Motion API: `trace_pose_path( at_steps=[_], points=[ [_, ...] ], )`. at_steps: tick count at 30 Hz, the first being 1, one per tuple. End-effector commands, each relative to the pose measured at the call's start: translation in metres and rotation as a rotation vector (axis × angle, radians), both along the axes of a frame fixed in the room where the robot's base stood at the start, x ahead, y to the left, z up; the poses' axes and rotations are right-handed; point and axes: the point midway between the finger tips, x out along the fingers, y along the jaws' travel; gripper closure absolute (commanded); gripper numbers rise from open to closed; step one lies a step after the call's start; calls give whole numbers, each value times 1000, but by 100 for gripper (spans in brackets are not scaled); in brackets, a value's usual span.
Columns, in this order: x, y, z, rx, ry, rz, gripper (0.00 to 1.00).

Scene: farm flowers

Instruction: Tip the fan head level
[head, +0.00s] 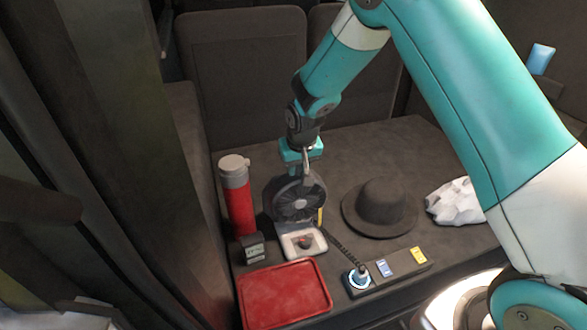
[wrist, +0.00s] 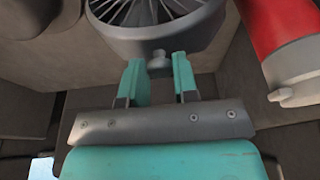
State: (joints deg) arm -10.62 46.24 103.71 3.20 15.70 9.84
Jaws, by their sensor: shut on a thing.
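The fan has a dark round head (head: 284,211) on a pale base (head: 290,252). The head stands up steeply, its grille facing the head camera; its exact tilt is hard to tell. In the wrist view the fan head (wrist: 160,38) fills the top middle, with a small grey knob (wrist: 158,66) on its rim. My gripper (head: 304,168) is at the top of the fan head. Its teal fingers (wrist: 160,78) are either side of the knob and shut on it. The finger contact is partly hidden in the head view.
A red flask (head: 238,205) stands close left of the fan. A small dark clock (head: 254,250) and a red tray (head: 283,295) are in front. A black hat (head: 379,207) and white crumpled thing (head: 456,203) lie right. A control box (head: 390,272) sits front right.

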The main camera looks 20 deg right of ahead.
Motion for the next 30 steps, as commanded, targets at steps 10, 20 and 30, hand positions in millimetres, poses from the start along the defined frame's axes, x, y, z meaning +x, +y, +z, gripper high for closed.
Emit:
trace_pose_path(
  at_steps=[10, 20, 30],
  points=[
    [-7, 5, -2, 4, 21, 9, 68],
    [-5, 6, -1, 4, 15, 11, 47],
    [-13, 6, 40, 6, 8, 10, 47]
  ],
)
